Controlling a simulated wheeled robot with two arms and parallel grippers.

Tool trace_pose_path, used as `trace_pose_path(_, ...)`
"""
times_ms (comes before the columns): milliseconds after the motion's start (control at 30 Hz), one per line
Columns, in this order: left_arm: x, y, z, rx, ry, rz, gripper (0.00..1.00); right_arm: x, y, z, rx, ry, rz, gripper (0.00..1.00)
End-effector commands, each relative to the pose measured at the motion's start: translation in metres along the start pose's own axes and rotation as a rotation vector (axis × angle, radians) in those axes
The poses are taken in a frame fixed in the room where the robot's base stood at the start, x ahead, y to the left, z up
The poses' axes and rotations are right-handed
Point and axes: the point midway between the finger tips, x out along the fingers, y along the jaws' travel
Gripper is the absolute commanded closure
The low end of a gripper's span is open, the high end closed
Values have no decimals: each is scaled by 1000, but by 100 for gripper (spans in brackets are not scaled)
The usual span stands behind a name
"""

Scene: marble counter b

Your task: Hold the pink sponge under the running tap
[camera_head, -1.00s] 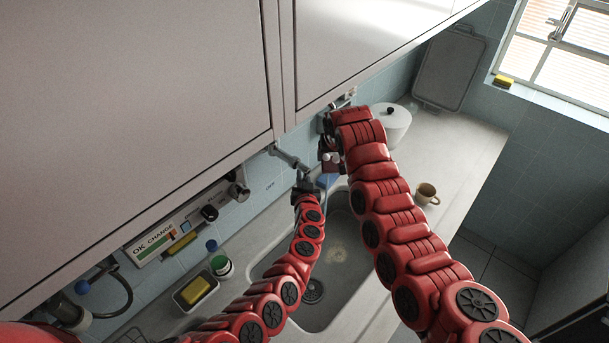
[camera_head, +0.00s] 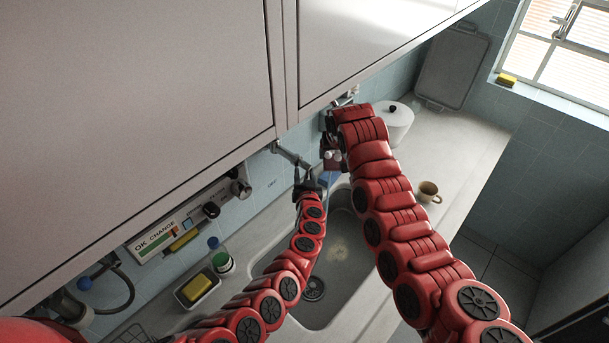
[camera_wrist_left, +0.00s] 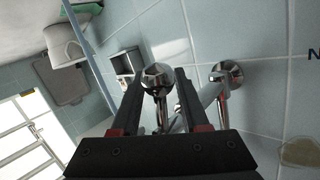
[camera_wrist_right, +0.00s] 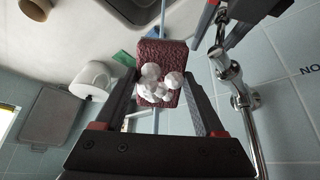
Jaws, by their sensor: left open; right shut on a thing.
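The pink sponge (camera_wrist_right: 182,56) looks dark pink with white foam on its face. My right gripper (camera_wrist_right: 160,84) is shut on it; in the head view the sponge (camera_head: 331,166) shows small beside the wall, below the cupboard. The chrome tap (camera_wrist_right: 228,68) is to the right of the sponge in the right wrist view. A thin pale blue line runs above and below the sponge there; I cannot tell whether it is water touching the sponge. My left gripper (camera_wrist_left: 160,88) is open, its fingers on either side of a round chrome knob (camera_wrist_left: 158,77); contact is unclear.
The sink (camera_head: 318,310) lies below both arms. A mug (camera_head: 428,191) and a white pot (camera_head: 397,122) stand on the counter to the right. A tray (camera_head: 180,297) with a yellow sponge is at left. Cupboards (camera_head: 360,40) overhang the wall.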

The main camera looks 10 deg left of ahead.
Motion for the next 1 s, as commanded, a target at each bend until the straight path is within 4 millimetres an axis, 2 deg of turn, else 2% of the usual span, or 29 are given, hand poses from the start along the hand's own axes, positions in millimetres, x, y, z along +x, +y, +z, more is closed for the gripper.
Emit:
trace_pose_path(333, -19, 5, 1, -10, 1, 8, 55, 0, 0, 0, 0, 0, 0, 73)
trace_pose_path(500, -30, -1, 2, -6, -5, -5, 55, 0, 0, 0, 0, 0, 0, 73)
trace_pose_path(1000, -92, 1, 2, -2, -5, 0, 55, 0, 0, 0, 0, 0, 0, 73)
